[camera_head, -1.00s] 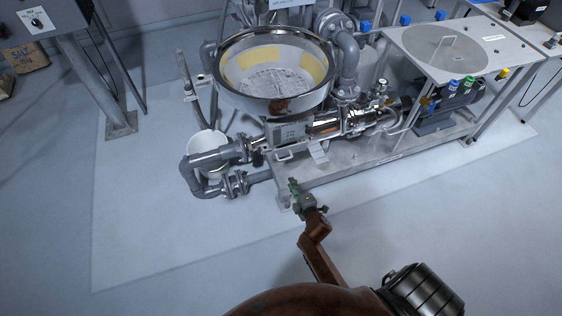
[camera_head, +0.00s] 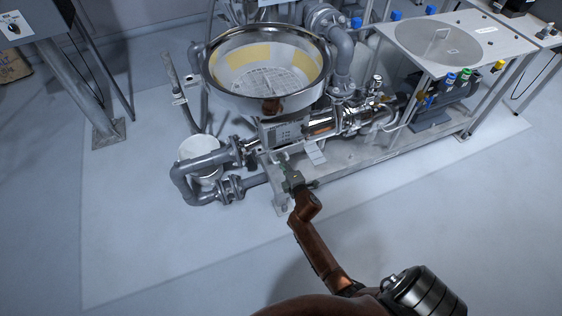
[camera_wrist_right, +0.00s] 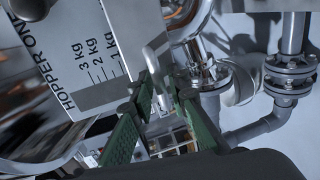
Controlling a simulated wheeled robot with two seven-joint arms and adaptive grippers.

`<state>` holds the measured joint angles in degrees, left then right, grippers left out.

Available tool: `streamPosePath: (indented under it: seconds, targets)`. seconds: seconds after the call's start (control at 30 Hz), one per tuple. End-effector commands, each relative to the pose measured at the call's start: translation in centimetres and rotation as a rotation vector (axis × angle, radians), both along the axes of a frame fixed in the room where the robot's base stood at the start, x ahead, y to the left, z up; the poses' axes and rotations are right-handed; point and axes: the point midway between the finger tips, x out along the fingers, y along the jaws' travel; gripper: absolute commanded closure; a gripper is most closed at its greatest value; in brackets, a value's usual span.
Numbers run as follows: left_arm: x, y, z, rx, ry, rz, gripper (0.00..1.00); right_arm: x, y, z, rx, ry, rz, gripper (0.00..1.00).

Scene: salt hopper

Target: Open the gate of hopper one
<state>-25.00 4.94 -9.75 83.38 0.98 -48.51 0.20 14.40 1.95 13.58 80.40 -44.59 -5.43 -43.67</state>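Hopper one is the round steel bowl (camera_head: 265,98) with yellow patches inside. Its label plate (camera_head: 286,132) shows below the rim; in the right wrist view the plate (camera_wrist_right: 82,62) reads "HOPPER ONE" with kg marks. A pale looped gate handle (camera_head: 282,158) juts out under the plate; it also shows in the wrist view (camera_wrist_right: 152,62). My right gripper (camera_head: 290,180) is just in front of this handle. In the wrist view its green-padded fingers (camera_wrist_right: 166,92) are apart, with the handle's near end at the gap between the tips. I cannot tell whether they touch it. My left gripper is not in view.
Grey flanged pipes (camera_head: 205,175) and a white bucket (camera_head: 200,149) stand left of the hopper. A steel skid (camera_head: 340,165) runs below it to the right. A steel table (camera_head: 415,42) stands at the right. The floor in front is clear.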

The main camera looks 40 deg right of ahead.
Motion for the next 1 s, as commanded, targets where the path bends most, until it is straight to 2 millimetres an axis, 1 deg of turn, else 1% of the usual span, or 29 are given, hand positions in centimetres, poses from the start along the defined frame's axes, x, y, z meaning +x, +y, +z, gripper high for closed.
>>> streamPosePath:
  seconds: [0.17,0.3,0.4,0.93,1.0]
  targets:
    - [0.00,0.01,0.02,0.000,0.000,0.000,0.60,-0.02,-0.01,0.00,0.000,0.000,0.000,0.85]
    - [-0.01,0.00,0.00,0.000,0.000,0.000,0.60,-0.03,0.01,-0.01,0.000,0.001,0.000,0.95]
    - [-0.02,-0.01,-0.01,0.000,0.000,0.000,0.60,-0.04,0.01,-0.02,0.000,0.001,0.000,1.00]
    - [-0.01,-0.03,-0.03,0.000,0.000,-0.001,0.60,-0.07,0.05,-0.08,0.001,0.001,0.000,1.00]
    - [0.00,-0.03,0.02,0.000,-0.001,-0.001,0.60,-0.08,0.36,-0.10,0.001,0.002,0.004,1.00]
